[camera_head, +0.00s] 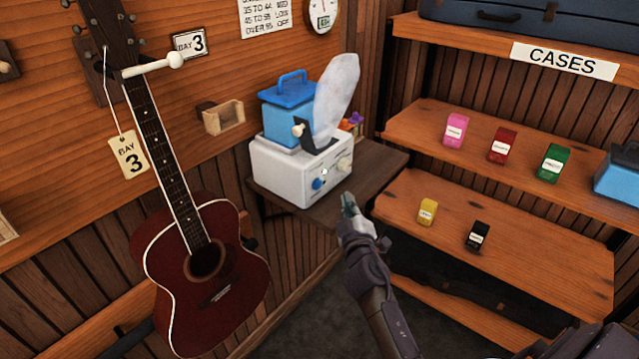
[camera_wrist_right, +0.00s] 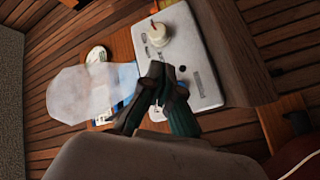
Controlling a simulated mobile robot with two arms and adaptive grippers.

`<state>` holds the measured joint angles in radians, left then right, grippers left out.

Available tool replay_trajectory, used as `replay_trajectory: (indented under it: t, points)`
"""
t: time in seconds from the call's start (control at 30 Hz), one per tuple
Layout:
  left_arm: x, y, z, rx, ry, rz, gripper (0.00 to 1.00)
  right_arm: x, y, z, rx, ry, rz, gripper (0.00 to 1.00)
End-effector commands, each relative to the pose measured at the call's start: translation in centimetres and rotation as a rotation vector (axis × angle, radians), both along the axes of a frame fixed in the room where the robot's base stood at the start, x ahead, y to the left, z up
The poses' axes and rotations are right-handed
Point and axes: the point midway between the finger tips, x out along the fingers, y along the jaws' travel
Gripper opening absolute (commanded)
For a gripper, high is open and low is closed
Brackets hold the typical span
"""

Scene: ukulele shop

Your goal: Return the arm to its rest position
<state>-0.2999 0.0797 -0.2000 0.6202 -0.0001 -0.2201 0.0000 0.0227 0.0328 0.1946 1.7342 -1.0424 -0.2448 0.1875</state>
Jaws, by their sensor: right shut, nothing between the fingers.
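My right gripper (camera_head: 349,204) is shut and empty in the head view, in front of the small wooden shelf. My right arm (camera_head: 381,300) reaches up to it from the bottom. In the right wrist view the gripper's fingers (camera_wrist_right: 158,88) are together, with a white machine (camera_wrist_right: 200,60) beyond them. The same white machine stands on the shelf in the head view, with knobs on its front, a blue container on top and a clear bag-like piece (camera_head: 335,95) beside the container. I cannot tell the exact gap between fingertips and machine. My left gripper is not in view.
A red guitar (camera_head: 165,265) hangs at the left. The small wooden shelf (camera_head: 375,165) is close to my gripper. Shelves (camera_head: 540,265) with several small boxes and a blue container (camera_head: 620,175) stand at the right. Dark floor (camera_head: 310,335) shows at the bottom.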

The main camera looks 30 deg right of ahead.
Motion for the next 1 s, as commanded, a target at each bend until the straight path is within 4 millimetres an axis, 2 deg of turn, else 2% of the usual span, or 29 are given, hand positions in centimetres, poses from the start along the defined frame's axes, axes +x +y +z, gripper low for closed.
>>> replay_trajectory:
  t: [0.13,0.67,0.77,0.83,0.93,1.0]
  points:
    - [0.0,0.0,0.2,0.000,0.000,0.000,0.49,-0.7,-0.3,0.1,-0.001,-0.001,0.000,0.00]
    - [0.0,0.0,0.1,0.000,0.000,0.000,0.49,-1.1,-0.3,-0.2,0.016,0.006,-0.010,0.00]
    - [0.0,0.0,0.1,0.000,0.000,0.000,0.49,-3.0,-0.4,-1.2,0.091,0.042,-0.054,0.00]
    - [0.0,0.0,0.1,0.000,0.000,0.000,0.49,-5.5,-0.1,-2.8,0.193,0.102,-0.101,0.00]
    - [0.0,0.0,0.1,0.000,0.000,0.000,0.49,-10.6,2.0,-6.3,0.390,0.268,-0.158,0.00]
    - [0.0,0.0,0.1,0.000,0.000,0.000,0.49,-14.3,4.4,-8.7,0.518,0.410,-0.174,0.00]
